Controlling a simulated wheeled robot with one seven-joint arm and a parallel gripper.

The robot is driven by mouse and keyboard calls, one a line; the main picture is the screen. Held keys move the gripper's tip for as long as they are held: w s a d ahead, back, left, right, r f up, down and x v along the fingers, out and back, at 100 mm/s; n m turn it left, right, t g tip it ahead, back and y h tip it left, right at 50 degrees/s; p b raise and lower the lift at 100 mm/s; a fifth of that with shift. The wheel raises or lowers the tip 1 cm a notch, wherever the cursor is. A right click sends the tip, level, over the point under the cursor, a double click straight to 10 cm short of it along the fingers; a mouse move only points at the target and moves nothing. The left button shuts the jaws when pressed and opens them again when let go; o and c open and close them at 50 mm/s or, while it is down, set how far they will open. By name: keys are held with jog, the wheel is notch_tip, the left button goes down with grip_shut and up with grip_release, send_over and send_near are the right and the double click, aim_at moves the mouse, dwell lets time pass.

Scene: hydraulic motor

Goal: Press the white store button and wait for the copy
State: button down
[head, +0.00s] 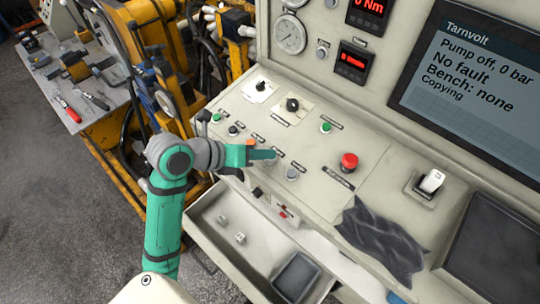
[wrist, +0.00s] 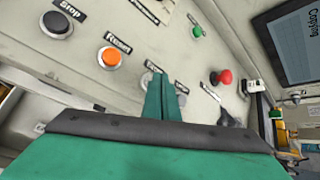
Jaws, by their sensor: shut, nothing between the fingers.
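My gripper (head: 272,155) is shut and empty, with its green fingertips down at the row of buttons on the sloping panel. In the wrist view the fingers (wrist: 160,95) cover the spot beside the orange Reset button (wrist: 108,57), just under a small label. The white store button is not clearly visible; the fingers seem to hide it, and I cannot see whether they touch it. The screen (head: 470,70) reads "Pump off, 0 bar", "No fault", "Bench: none" and "Copying". The wrist view shows "Copying" at the edge of the screen (wrist: 295,40).
The black Stop button (wrist: 57,25) lies beyond Reset. A grey button (head: 292,173) and red emergency knob (head: 349,162) are to the right. A white switch (head: 432,181) and dark cloth (head: 380,240) lie farther right. An open drawer (head: 225,255) juts out below.

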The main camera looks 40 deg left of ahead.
jog(key=shift+r, duration=0.1)
dwell(0.4)
jog(key=shift+r, duration=0.65)
jog(key=shift+r, duration=0.1)
jog(key=shift+s+a+r, duration=0.1)
jog(key=shift+s+r, duration=0.15)
jog(key=shift+r, duration=0.95)
jog(key=shift+s+r, duration=0.25)
jog(key=shift+r, duration=0.9)
jog(key=shift+w, duration=0.1)
